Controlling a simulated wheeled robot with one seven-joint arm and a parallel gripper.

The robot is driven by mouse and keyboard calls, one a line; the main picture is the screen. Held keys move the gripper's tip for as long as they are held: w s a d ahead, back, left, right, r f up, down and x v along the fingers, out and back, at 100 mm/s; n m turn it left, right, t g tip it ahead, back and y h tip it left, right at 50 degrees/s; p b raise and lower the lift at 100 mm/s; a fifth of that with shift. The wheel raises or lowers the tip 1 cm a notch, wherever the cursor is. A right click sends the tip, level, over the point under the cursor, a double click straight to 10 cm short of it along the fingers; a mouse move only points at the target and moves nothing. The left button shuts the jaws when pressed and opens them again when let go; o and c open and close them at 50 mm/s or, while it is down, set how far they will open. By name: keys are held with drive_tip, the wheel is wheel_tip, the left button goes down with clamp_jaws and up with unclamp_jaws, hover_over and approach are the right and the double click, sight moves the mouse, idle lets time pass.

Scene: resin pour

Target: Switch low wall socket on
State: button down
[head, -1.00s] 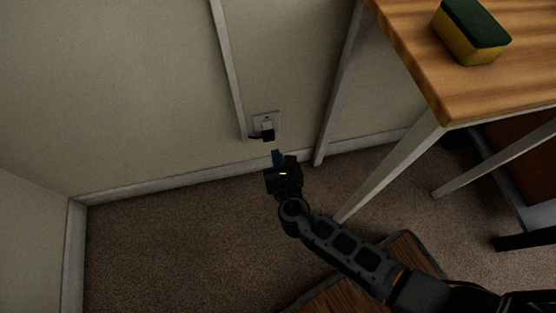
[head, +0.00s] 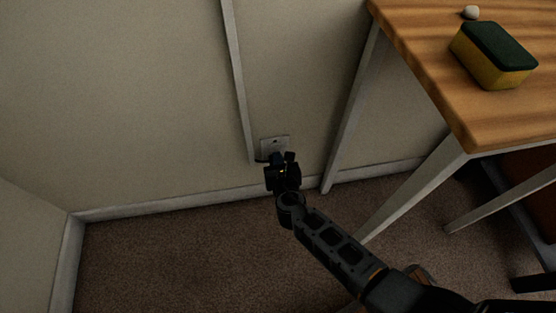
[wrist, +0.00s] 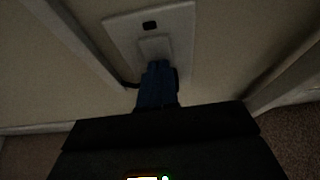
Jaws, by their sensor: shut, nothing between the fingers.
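The low wall socket (head: 274,143) is a pale plate on the wall just above the skirting, its lower part hidden behind my gripper in the head view. In the wrist view the socket plate (wrist: 181,20) fills the top middle, with a small dark rocker switch (wrist: 150,25) above a pale square plug (wrist: 155,47). A dark cable shows to the left of the plug. My gripper (wrist: 158,72) has its blue fingers shut and empty. Its tips overlap the lower edge of the plug in the picture, below the switch; I cannot tell whether they touch.
A wooden table (head: 420,62) with pale legs stands at the right, with a green and yellow sponge (head: 492,57) and a small white round object (head: 471,13) on it. Carpet at left is clear.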

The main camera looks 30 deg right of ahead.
drive_tip(key=shift+w, duration=0.2)
drive_tip(key=shift+w+d+r+p, duration=0.1)
drive_tip(key=shift+r+p, duration=0.7)
drive_tip(key=shift+r, duration=0.1)
